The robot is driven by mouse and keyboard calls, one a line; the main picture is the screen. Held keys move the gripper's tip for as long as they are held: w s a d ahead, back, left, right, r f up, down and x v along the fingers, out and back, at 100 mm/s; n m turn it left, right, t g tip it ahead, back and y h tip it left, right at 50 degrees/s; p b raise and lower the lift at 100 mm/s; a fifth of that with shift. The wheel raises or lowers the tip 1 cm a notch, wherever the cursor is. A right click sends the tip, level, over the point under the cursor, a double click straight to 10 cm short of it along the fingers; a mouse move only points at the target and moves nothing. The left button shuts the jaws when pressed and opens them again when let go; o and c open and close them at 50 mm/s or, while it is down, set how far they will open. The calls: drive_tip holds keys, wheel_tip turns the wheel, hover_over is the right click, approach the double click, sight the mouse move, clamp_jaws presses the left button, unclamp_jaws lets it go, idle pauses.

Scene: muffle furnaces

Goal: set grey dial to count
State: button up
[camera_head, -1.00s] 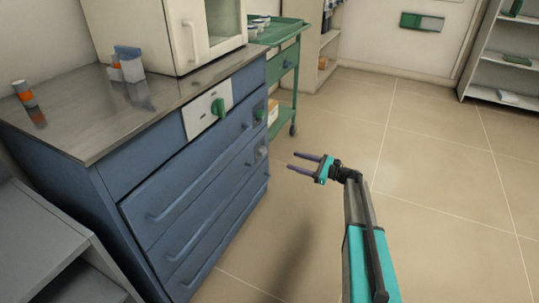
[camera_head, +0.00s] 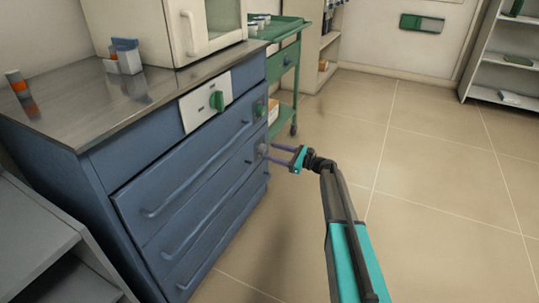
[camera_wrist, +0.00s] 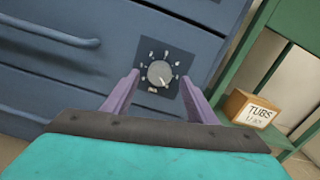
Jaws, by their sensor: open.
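The grey dial (camera_wrist: 160,73) sits on a dark square plate on the blue cabinet front, with several small pale marks around it. In the wrist view it lies between and beyond the two purple fingers of my gripper (camera_wrist: 160,98). A light pointer line on the dial aims to the lower right. The marks are too small to read. In the head view the dial (camera_head: 262,149) is on the cabinet's right end, just left of my open gripper (camera_head: 272,153). The fingertips are close to it; I cannot tell whether they touch.
The floor to the right is clear.

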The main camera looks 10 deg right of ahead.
sight(262, 149)
drive_tip(key=shift+x, duration=1.1)
drive_tip(key=shift+c, duration=0.3)
drive_tip(key=c, duration=1)
